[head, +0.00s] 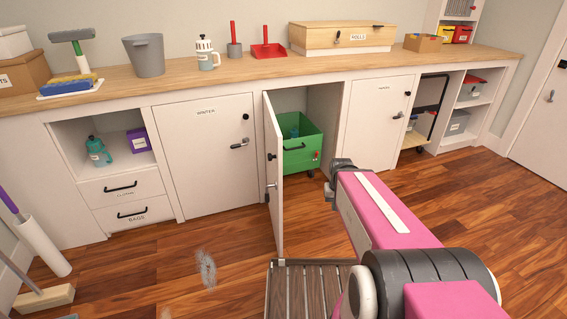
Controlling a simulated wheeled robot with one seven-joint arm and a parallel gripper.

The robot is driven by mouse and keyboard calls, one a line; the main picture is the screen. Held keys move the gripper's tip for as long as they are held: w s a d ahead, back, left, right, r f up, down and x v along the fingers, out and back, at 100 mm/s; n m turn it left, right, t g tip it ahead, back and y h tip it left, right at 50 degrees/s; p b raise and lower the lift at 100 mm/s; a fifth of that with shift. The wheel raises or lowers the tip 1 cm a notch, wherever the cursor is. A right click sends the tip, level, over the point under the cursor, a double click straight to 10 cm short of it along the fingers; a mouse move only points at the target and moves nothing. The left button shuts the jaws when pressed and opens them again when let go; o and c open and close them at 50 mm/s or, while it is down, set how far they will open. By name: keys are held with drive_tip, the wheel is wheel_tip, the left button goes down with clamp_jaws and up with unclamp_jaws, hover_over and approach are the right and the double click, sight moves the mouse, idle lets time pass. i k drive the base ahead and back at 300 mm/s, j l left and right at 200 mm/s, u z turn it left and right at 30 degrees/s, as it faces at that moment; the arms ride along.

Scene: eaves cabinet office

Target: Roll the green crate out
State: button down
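The green crate (310,145) stands on its wheels inside an open compartment under the wooden counter. It has a dark handle on its front and a small red part at its lower right. Something blue sits in it. The compartment's white door (273,180) is swung open toward me, and its edge covers the crate's left side. My gripper (333,190) is at the end of my pink arm, in front of the compartment and to the lower right of the crate. Its fingers are small and partly hidden by the arm, so I cannot tell whether they are open.
A slatted mat (308,290) lies on the floor below the open door. A grey fluffy clump (206,267) lies left of it. Closed white doors flank the compartment. A broom (45,298) is at lower left. The wooden floor to the right is clear.

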sight(299, 154)
drive_tip(key=l+u, duration=0.2)
drive_tip(key=i+l, duration=0.25)
drive_tip(key=l, duration=0.15)
drive_tip(key=i+l, duration=0.45)
drive_tip(key=l, duration=0.3)
